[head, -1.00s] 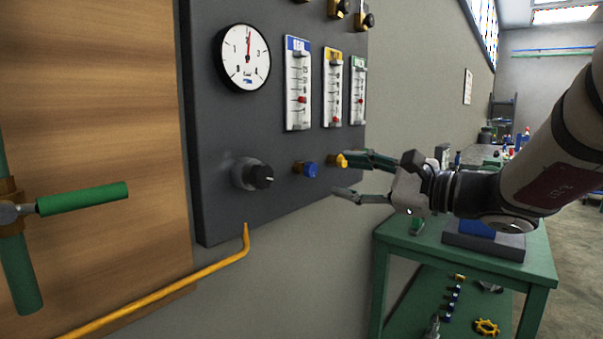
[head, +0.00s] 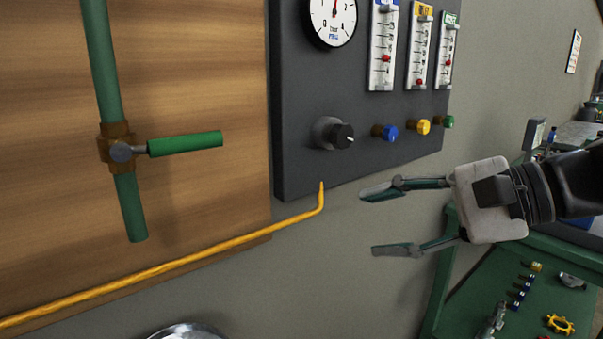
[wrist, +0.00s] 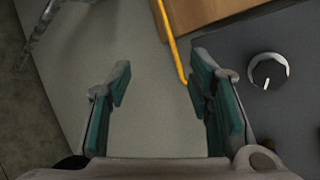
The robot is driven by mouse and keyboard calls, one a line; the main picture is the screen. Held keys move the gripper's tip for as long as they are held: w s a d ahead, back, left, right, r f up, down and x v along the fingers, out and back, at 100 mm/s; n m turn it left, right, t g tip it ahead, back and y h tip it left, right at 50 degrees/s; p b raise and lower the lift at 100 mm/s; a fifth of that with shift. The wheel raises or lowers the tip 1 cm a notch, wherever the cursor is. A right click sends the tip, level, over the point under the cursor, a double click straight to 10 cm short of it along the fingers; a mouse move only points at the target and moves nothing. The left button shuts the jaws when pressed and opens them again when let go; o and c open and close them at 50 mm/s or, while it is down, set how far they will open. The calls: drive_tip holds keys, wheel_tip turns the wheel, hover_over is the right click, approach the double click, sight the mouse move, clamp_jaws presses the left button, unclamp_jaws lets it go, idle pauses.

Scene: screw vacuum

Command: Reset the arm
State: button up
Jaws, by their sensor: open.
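My gripper (head: 385,222) is open and empty in the head view. It hangs in front of the grey wall, below and to the right of the dark panel (head: 300,105). Its two green-padded fingers point left and are spread apart. In the wrist view my gripper (wrist: 158,105) shows both fingers apart with only wall between them. The black knob (wrist: 269,71) is to the right of the fingers there, apart from them. In the head view the same black knob (head: 341,135) sits on the panel beside blue (head: 385,132), yellow (head: 423,126) and green (head: 446,121) knobs.
A yellow pipe (head: 200,256) bends up under the panel, left of my gripper. A green valve lever (head: 185,143) is on the wooden board (head: 200,60). A green table (head: 470,290) with small parts stands lower right. A shiny round object (head: 187,331) shows at the bottom edge.

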drive_tip(key=s+a+f+n+g+h, duration=0.3)
drive_tip(key=s+f+n+g, duration=0.15)
drive_tip(key=s, duration=0.45)
drive_tip(key=s+d+f+n+g+h, duration=0.1)
drive_tip(key=s+d+f+n+h, duration=0.7)
drive_tip(key=s, duration=0.3)
wheel_tip(320, 180, up, 22)
drive_tip(key=d+t+p, duration=0.2)
drive_tip(key=t+p, duration=0.1)
drive_tip(key=p, duration=1.8)
drive_tip(key=shift+s+r+m+h, duration=0.25)
drive_tip(key=shift+s+m+h, duration=0.05)
drive_tip(key=shift+m, duration=0.05)
drive_tip(key=shift+w+t, duration=0.1)
drive_tip(key=shift+t, duration=0.15)
